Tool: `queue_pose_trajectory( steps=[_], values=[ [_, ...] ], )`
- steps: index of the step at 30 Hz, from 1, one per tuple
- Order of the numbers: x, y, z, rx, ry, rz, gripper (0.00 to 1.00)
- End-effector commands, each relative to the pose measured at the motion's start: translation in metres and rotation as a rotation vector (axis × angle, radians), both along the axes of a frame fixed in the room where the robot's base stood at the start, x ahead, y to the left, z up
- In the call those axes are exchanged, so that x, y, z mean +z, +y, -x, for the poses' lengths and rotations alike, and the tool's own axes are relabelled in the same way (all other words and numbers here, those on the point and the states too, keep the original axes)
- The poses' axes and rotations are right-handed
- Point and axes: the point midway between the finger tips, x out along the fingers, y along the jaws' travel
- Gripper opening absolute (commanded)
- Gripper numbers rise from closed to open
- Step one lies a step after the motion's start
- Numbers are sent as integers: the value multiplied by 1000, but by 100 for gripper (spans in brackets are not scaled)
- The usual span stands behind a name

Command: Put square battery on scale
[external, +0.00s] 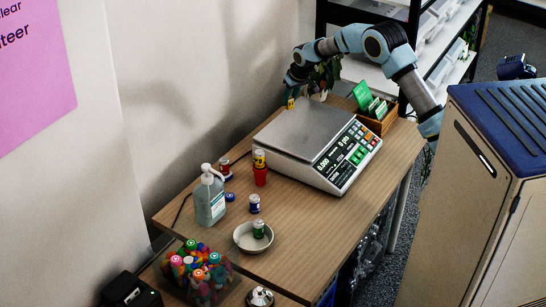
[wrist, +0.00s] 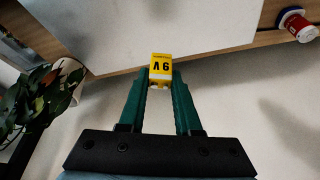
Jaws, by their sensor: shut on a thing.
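The square battery (wrist: 161,68), a yellow block marked 9V, is held between the green fingertips of my gripper (wrist: 160,80) in the wrist view. In the external view my gripper (external: 291,100) is at the far left corner of the scale, with the small yellow battery (external: 291,104) at its tip. The scale (external: 305,128) has a grey flat plate and a white front with keys and a lit display. Its pale plate (wrist: 170,22) fills the top of the wrist view, just beyond the battery. Whether the battery touches the plate cannot be told.
A potted plant (external: 327,72) stands behind the scale, close to my arm. A wooden box with green cards (external: 372,104) is right of it. A pump bottle (external: 209,197), a bowl (external: 244,240) and several round batteries are at the front left. The plate is bare.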

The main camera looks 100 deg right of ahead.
Motion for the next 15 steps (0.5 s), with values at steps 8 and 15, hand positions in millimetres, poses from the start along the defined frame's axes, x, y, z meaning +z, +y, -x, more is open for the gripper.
queue_pose_trajectory(
  steps=[8,15],
  values=[
    [-26,0,0,1,0,0,0],
    [-56,0,0,1,1,-1,0]
  ],
)
